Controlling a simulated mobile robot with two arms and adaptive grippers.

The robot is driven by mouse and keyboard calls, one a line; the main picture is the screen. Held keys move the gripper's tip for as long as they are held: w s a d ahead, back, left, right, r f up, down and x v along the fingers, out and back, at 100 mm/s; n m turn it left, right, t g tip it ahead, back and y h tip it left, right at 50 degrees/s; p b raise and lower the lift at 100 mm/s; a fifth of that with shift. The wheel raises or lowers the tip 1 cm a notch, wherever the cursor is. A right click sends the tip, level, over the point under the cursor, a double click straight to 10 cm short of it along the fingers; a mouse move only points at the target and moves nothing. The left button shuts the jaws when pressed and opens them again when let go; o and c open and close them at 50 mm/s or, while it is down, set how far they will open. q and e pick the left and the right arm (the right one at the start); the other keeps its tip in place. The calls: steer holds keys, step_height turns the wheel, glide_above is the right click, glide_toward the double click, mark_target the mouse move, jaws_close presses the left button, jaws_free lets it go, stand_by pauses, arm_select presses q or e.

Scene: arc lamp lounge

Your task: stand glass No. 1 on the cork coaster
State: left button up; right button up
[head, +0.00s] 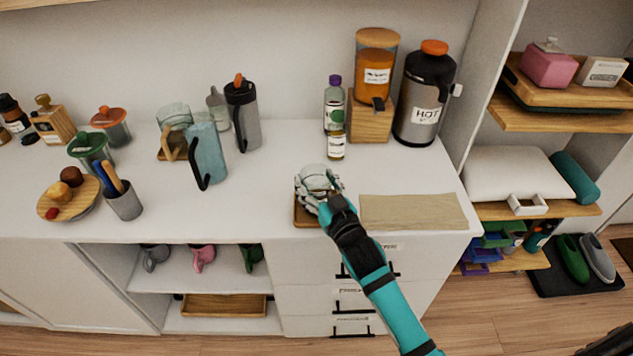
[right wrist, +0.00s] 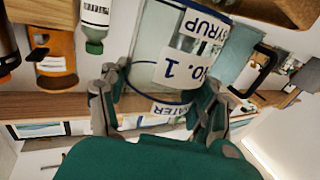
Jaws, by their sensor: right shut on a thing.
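My right gripper (head: 320,190) is shut on a clear glass (head: 317,171) near the front edge of the counter. In the right wrist view the glass (right wrist: 158,45) sits between the fingers (right wrist: 160,105), and its label reads "NO. 1"; "SYRUP" and "WATER" also show on it. A brown square piece (head: 302,217), which looks like the coaster, lies under the gripper and glass and is mostly hidden by them. I cannot tell whether the glass touches it.
A tan mat (head: 414,212) lies just right of the gripper. Small bottles (head: 336,141), an orange-filled dispenser (head: 374,75) and a flask marked HOT (head: 424,95) stand behind. A blue pitcher (head: 208,153) stands left, with clear counter between.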

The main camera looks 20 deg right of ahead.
steer(key=o, duration=1.3)
steer(key=shift+o, duration=0.2)
steer(key=shift+r, duration=0.1)
steer(key=s+d, duration=0.1)
steer(key=s, duration=1.1)
steer(key=shift+d+b, duration=0.2)
steer(key=shift+b, duration=0.2)
